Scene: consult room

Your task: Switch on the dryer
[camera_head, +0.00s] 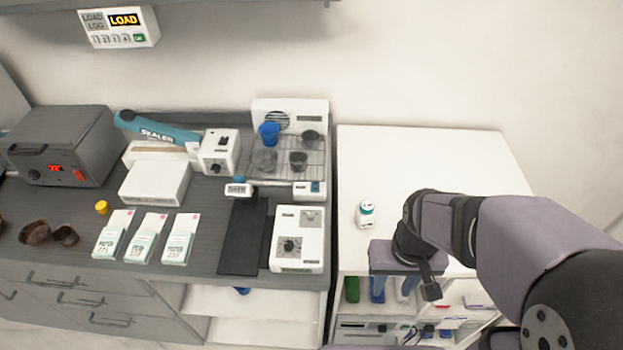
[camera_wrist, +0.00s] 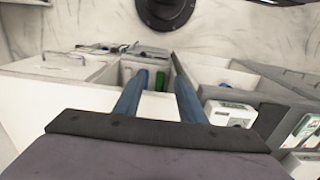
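What looks like the dryer is a white box with a round dark vent (camera_head: 290,106) at the back of the grey counter, behind a wire rack holding a blue cup (camera_head: 269,133) and several dark or clear cups. A small white piece with a blue part (camera_head: 310,190) sits at the rack's front right corner; I cannot tell whether it is a switch. My gripper (camera_head: 392,290) is to the right of the dryer, in front of the white cabinet. In the wrist view, its two blue fingers (camera_wrist: 158,88) are apart with nothing held between them.
A white cabinet (camera_head: 440,155) with open compartments stands right of the counter; a small white-and-teal container (camera_head: 366,213) is on top. A white dial box (camera_head: 298,240), dark mat (camera_head: 243,238), sealer (camera_head: 160,165), several packets and a grey oven-like box (camera_head: 65,145) occupy the counter.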

